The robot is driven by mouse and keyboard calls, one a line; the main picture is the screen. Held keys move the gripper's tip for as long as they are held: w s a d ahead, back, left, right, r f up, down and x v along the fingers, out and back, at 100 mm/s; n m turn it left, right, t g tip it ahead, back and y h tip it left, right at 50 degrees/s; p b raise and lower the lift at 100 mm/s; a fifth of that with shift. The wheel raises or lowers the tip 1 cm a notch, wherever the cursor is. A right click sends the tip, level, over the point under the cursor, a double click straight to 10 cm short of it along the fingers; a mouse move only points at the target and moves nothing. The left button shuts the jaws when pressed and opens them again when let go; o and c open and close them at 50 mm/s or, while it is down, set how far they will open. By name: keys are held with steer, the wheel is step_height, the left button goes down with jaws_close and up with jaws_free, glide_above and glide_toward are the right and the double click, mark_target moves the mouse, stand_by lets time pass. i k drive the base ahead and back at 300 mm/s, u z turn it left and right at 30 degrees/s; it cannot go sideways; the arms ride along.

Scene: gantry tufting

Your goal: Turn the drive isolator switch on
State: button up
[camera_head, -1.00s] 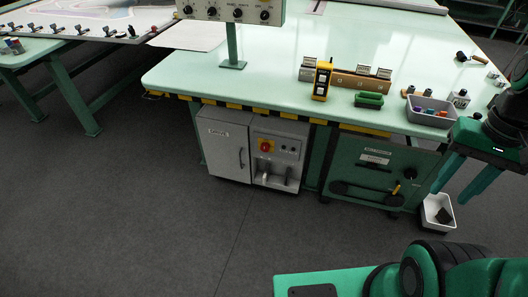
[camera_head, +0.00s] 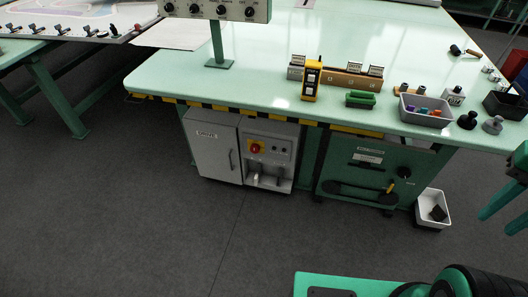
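The red rotary knob on a yellow plate (camera_head: 255,147), which looks like the drive isolator switch, is on the front of a grey cabinet (camera_head: 214,152) under the table. Its lettering and exact knob angle are too small to read. My gripper (camera_head: 497,219) is at the right edge of the view, its two green fingers spread apart with nothing between them. It is far to the right of the switch and apart from it. Part of the gripper is cut off by the picture edge.
The pale green table (camera_head: 250,75) with a striped edge overhangs the cabinet. A green cabinet (camera_head: 372,170) stands right of it, with a white bin (camera_head: 432,209) on the floor beside it. A grey tray (camera_head: 427,108) sits on the table. The floor (camera_head: 150,220) in front is clear.

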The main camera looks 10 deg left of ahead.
mark_target(255, 148)
steer(key=k, duration=1.5)
steer(key=u, duration=0.9)
steer(key=i, duration=1.5)
